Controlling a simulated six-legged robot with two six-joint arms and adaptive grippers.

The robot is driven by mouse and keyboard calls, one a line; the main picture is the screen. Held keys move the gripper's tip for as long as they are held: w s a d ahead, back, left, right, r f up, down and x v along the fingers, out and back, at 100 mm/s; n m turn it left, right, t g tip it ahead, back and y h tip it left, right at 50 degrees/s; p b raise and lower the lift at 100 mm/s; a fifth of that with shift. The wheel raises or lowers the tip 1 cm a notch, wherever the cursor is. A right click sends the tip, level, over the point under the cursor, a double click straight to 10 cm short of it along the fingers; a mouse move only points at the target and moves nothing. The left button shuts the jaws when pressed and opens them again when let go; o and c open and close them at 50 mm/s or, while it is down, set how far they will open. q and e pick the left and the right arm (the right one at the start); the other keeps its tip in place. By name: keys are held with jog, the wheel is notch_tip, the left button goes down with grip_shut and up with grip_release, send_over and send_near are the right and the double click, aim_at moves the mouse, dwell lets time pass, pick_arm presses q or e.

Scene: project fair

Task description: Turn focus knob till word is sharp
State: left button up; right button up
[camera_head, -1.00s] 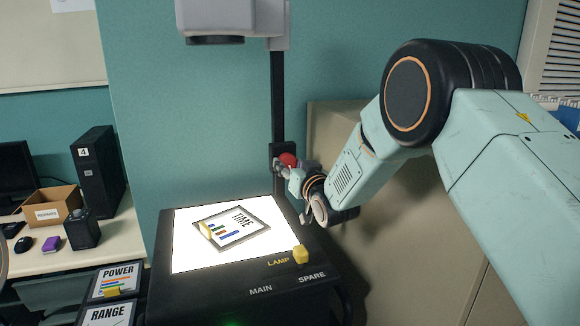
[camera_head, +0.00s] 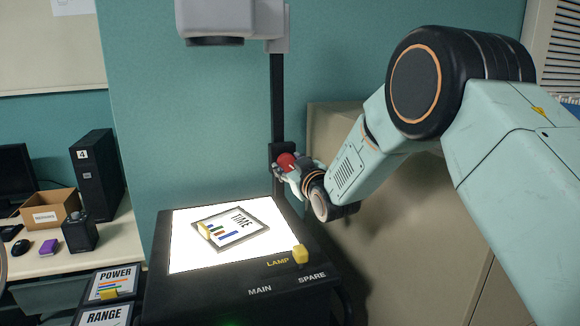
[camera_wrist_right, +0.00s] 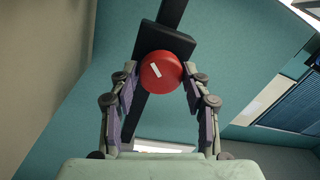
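The red focus knob (camera_head: 286,162) sits on the projector's black post, and it also shows in the right wrist view (camera_wrist_right: 160,72) with a slanted white mark on its face. My right gripper (camera_wrist_right: 161,76) is open, with one finger on each side of the knob and its tips close to the knob's rim. Contact is not clear. In the head view the right gripper (camera_head: 290,172) reaches the knob from the right. A framed slide (camera_head: 232,225) reading TIME lies on the lit projector stage (camera_head: 187,255). The projected word is out of view. My left gripper is not in view.
The projector head (camera_head: 225,20) hangs above the stage. A yellow LAMP switch (camera_head: 300,254) is at the stage's front right corner. A beige cabinet (camera_head: 400,235) stands behind my right arm. Framed POWER (camera_head: 115,275) and RANGE (camera_head: 104,316) slides lie at lower left.

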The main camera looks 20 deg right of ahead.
jog(key=o, duration=0.3)
jog(key=s, duration=0.8)
jog(key=s+d, duration=0.1)
jog(key=s, duration=0.3)
jog(key=shift+d+r, duration=0.1)
jog(key=shift+r, duration=0.1)
jog(key=shift+f, duration=0.1)
dwell(0.4)
